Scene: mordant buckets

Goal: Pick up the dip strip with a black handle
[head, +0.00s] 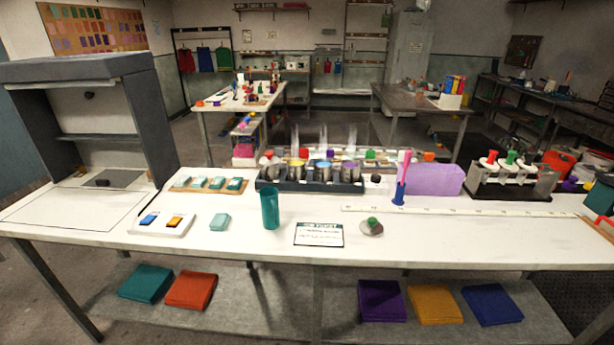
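I cannot make out a dip strip with a black handle for certain. A small dark object (376,178) sits just right of the dark rack, too small to identify. The dark rack (310,186) at the back middle of the white table holds several metal buckets (297,168) with coloured tops. A black stand (510,185) at the right holds white vessels with red, green and orange-red tops. Neither of my grippers shows in the head view.
The white table (400,245) carries a teal cup (270,208), a printed card (319,234), a small round dish (371,228), a purple block (434,179) and a white tray (162,222). A grey hood (95,125) stands left. The front right of the tabletop is clear.

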